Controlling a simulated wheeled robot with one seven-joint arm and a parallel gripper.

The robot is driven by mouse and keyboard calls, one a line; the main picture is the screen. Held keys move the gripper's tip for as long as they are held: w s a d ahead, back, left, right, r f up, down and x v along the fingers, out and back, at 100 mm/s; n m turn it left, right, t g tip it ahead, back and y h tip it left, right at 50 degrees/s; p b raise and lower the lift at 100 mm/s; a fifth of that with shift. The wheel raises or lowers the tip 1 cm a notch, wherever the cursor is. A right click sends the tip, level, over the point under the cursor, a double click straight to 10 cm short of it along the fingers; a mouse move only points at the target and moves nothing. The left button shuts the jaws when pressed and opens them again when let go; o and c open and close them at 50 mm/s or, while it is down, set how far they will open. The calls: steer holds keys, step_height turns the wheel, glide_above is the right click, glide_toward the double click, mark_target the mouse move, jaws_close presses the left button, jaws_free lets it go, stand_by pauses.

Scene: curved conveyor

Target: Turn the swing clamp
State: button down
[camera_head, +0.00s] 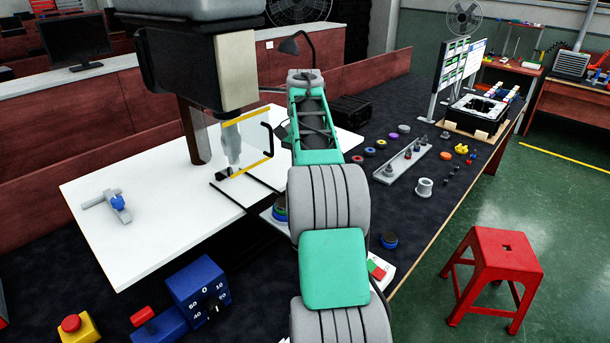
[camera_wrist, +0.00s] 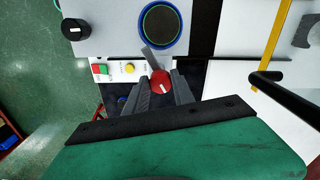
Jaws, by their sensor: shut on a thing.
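In the wrist view, a red round knob (camera_wrist: 160,82) with a white mark sits between the two fingers of my gripper (camera_wrist: 161,92). A flat grey arm (camera_wrist: 153,60) sticks out from beside the knob, slanting up and left; together they look like the swing clamp. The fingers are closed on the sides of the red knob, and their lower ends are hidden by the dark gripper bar. In the head view, my arm covers the gripper and the knob. A separate grey bracket with a blue knob (camera_head: 118,202) lies on the white table (camera_head: 85,235).
A blue-ringed round part (camera_wrist: 160,22), a black knob (camera_wrist: 75,29) and a button box (camera_wrist: 128,71) are close to the gripper. A yellow bar (camera_wrist: 273,40) and black rod (camera_wrist: 290,95) stand at right. A red stool (camera_head: 497,255) stands on the floor.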

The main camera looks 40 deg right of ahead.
steer(key=m, duration=0.5)
steer(key=shift+w, duration=0.1)
steer(key=shift+m, duration=0.4)
steer(key=c, duration=1.1)
jaws_free()
steer(key=shift+o, duration=0.2)
